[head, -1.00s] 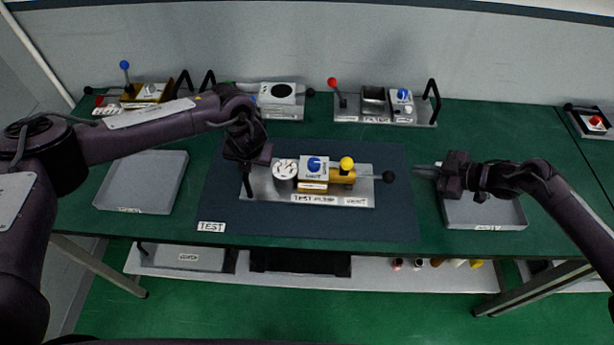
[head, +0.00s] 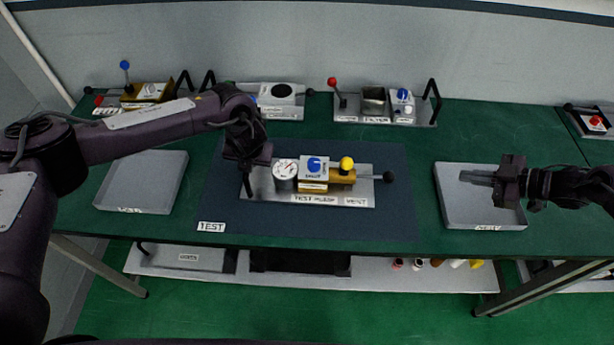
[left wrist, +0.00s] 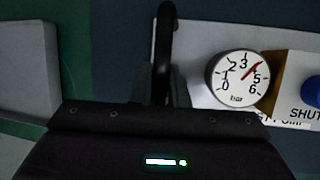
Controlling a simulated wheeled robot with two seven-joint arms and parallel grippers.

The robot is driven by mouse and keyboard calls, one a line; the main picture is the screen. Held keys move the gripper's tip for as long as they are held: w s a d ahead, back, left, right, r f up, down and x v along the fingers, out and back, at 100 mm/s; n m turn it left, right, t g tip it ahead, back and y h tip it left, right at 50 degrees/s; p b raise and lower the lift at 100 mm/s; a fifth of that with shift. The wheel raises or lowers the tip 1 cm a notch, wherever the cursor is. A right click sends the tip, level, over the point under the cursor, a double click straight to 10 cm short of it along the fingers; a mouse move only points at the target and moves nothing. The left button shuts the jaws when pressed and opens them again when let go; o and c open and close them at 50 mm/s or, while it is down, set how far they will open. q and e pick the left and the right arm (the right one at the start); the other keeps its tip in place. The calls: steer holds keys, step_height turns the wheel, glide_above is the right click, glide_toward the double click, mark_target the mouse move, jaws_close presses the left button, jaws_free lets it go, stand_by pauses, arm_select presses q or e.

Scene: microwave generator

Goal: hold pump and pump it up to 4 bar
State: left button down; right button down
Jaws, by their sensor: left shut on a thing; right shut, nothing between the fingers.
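The test pump (head: 325,199) lies on the dark mat, a silver plate with a round white gauge (head: 285,168), a blue knob (head: 315,164), a yellow knob (head: 346,163) and a black-balled lever (head: 388,177) at its right end. My left gripper (head: 246,184) is shut on the black handle (left wrist: 166,45) at the plate's left end. In the left wrist view the gauge (left wrist: 232,82) has its red needle between 3 and 5, about where 4 lies. My right gripper (head: 474,176) is shut and empty over the right tray, apart from the lever.
A grey tray (head: 143,206) stands left of the mat (head: 300,226), another tray (head: 450,210) at right. Several other devices stand along the back, including one with a red-balled lever (head: 332,82). A red-button box (head: 596,121) is at far right.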

arm_select(q)
steer(key=c, duration=1.3)
jaws_free()
steer(key=shift+w+f, duration=0.1)
steer(key=shift+v, duration=6)
steer(key=shift+d, duration=0.1)
